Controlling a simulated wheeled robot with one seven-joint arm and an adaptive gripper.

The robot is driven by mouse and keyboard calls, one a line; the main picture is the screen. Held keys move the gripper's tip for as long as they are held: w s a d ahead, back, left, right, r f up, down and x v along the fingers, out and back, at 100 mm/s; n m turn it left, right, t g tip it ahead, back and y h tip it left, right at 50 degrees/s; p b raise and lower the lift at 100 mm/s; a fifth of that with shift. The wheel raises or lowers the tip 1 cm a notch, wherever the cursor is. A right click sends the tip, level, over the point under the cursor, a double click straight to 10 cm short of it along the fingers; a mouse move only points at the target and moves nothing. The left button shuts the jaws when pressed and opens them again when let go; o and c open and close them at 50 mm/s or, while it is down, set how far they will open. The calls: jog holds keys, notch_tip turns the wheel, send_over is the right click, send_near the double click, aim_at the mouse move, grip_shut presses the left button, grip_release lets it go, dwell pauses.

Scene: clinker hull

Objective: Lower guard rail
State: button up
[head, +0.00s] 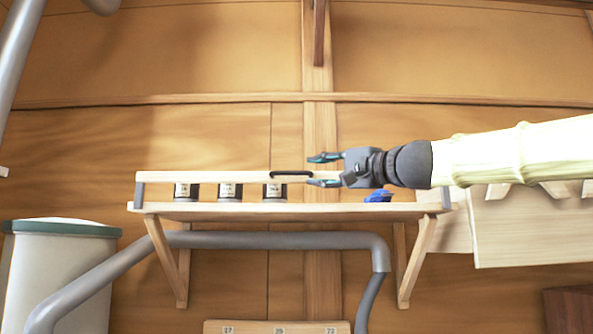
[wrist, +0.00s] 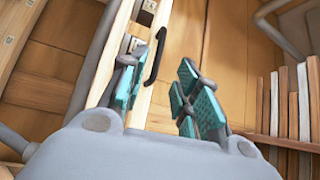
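The guard rail (head: 225,177) is a pale wooden bar along the front of a wall shelf (head: 290,211), raised above the shelf board on grey end brackets. A black handle (head: 291,173) sits on the bar near its middle; it also shows in the wrist view (wrist: 155,54). My gripper (head: 313,170) is just right of the handle in the head view, its teal-padded fingers spread apart. In the wrist view the fingers (wrist: 163,90) are open with nothing between them, and the handle lies beyond the left finger. I cannot tell whether any finger touches the rail.
Several dark jars with pale labels (head: 230,191) stand on the shelf behind the rail, with a blue object (head: 378,196) farther right. A grey pipe (head: 270,240) runs below the shelf. A white bin (head: 60,270) stands at left. Upright books (wrist: 290,105) show at right in the wrist view.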

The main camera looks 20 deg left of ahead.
aim_at(294, 173)
jog(key=p+x, duration=0.3)
jog(key=x, duration=0.5)
jog(key=shift+w+a+f, duration=0.1)
jog(key=shift+w+a, duration=0.05)
jog(key=shift+a, duration=0.1)
grip_shut()
